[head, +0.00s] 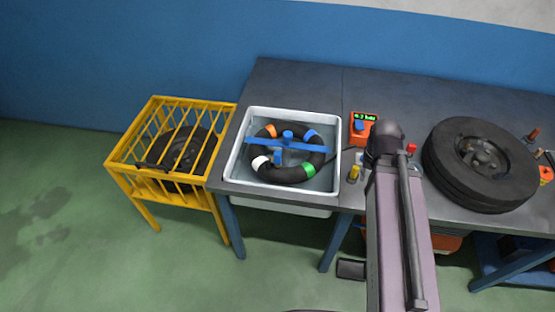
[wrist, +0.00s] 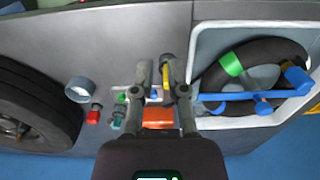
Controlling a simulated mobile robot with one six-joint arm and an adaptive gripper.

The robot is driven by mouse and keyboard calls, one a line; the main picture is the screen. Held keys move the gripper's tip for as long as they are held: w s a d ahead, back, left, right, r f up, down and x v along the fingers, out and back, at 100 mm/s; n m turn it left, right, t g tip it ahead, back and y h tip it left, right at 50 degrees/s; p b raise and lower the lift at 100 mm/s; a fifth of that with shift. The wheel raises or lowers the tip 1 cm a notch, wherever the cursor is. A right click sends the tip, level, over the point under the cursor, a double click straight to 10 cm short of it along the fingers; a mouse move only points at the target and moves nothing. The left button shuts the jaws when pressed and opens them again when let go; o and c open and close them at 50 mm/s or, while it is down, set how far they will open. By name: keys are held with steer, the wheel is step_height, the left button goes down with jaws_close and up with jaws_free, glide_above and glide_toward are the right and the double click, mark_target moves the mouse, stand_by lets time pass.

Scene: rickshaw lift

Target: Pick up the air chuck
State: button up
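A small yellow-handled item (head: 354,173), which I take to be the air chuck, stands on the bench just right of the water tray in the head view. In the head view my arm hides the gripper.
An orange gauge box (head: 363,128) stands behind. The white tray (head: 235,170) holds a tube with coloured bands under a blue bar (head: 288,142). A wheel (head: 480,165) lies on the right. A grey ring (wrist: 79,90) and small coloured items sit close by. A yellow cage (head: 150,165) stands left.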

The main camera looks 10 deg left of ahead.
steer(key=o, duration=0.3)
steer(key=shift+w+a, duration=0.25)
steer(key=shift+o, duration=1.4)
steer(key=w+a, duration=0.8)
steer(key=a, duration=0.5)
steer(key=shift+r+p, duration=0.4)
glide_above(278, 159)
steer(key=w, duration=0.2)
steer(key=shift+s+a+r+p, duration=0.1)
steer(key=shift+s+r+p, duration=0.15)
steer(key=shift+r+p, duration=0.05)
steer(key=shift+f, duration=0.1)
step_height(278, 159, down, 8)
steer(key=b, duration=0.8)
steer(key=shift+f+b, duration=0.2)
steer(key=shift+b, duration=0.1)
steer(key=shift+f, duration=0.15)
steer(key=shift+a+f+b, duration=0.1)
steer(key=shift+f+b, duration=2.35)
steer(key=shift+b, duration=0.15)
